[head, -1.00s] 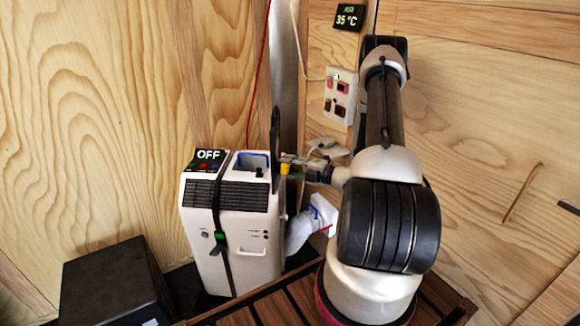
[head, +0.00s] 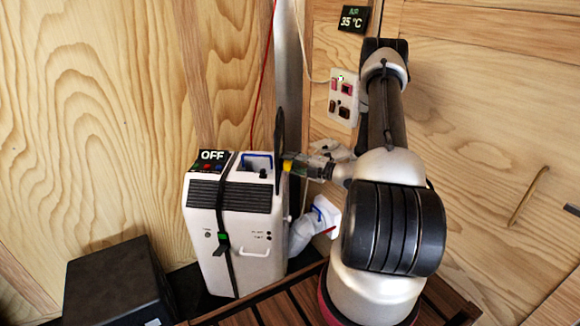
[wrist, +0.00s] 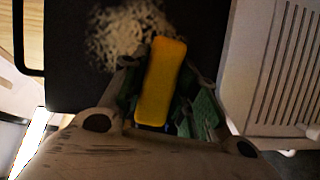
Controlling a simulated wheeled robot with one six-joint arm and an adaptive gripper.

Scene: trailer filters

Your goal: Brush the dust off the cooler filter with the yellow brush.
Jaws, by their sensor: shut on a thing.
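The cooler (head: 225,240) is a white upright box with a black strap and an OFF display. A thin dark panel (head: 279,140), which looks like the filter, stands edge-on above its right side. In the wrist view the dark panel (wrist: 75,75) fills the upper middle, with a pale speckled dust patch (wrist: 115,35) and a black handle at left. My gripper (head: 297,167) is shut on the yellow brush (wrist: 160,80), right of the panel. The brush's tip is over the panel at the dust patch's lower right edge. Its bristles are hidden, so I cannot tell whether they touch.
A black box (head: 115,285) stands on the floor left of the cooler. A white hose (head: 305,232) joins the cooler to the wall at right. A switch panel (head: 343,98) and a 35 °C display (head: 354,19) are on the wooden wall. A blue-rimmed opening (head: 257,163) is in the cooler's top.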

